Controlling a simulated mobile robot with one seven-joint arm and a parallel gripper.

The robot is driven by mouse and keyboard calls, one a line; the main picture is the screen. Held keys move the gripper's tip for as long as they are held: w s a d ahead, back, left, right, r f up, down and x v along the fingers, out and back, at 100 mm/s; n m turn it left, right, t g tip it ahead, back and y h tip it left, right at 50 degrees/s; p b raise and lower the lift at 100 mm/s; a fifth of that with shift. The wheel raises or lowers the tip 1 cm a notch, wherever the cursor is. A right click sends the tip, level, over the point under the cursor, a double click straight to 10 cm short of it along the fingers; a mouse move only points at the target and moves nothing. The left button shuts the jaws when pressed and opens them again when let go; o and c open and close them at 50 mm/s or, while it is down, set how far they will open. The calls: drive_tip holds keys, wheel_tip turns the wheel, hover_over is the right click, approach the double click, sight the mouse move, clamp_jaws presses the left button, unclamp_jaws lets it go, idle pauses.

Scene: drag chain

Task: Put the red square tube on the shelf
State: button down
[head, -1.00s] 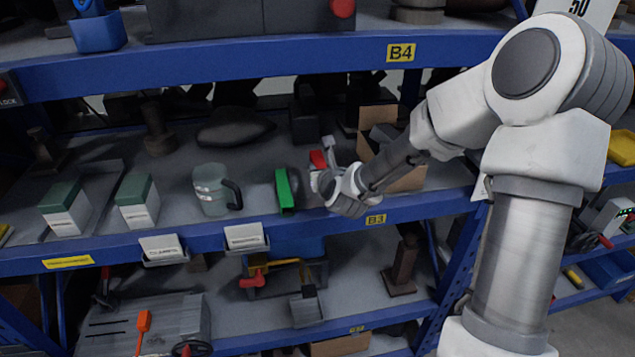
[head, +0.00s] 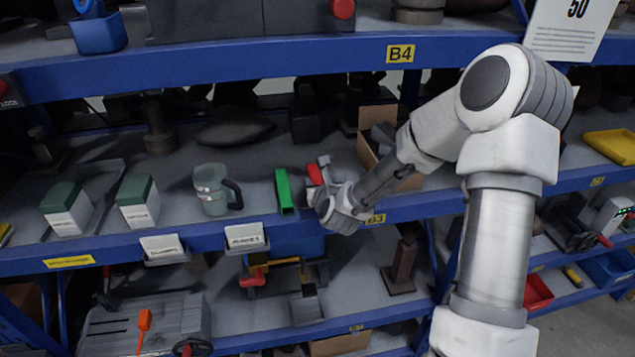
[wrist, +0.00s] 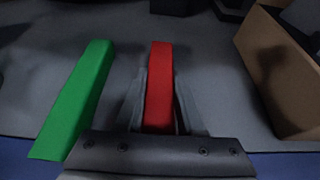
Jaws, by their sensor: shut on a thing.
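The red square tube (wrist: 159,85) is between the two fingers of my gripper (wrist: 160,105) in the wrist view, pointing away from me. My gripper is shut on it. In the head view the red tube (head: 315,174) shows just beyond my gripper (head: 322,182), over the middle shelf (head: 260,222), the one labelled B3. I cannot tell whether the tube touches the shelf surface. Its near end is hidden by my gripper.
A green square tube (wrist: 76,97) lies just left of the red one, apart from it. An open cardboard box (wrist: 280,75) stands to the right. A grey-green mug (head: 212,190) stands further left. The blue shelf above (head: 250,68) limits height.

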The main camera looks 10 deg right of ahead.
drive_tip(key=c, duration=0.5)
unclamp_jaws()
drive_tip(key=shift+r+p, duration=0.15)
drive_tip(key=shift+p, duration=0.2)
drive_tip(key=b+v, duration=0.1)
drive_tip(key=v, duration=1.1)
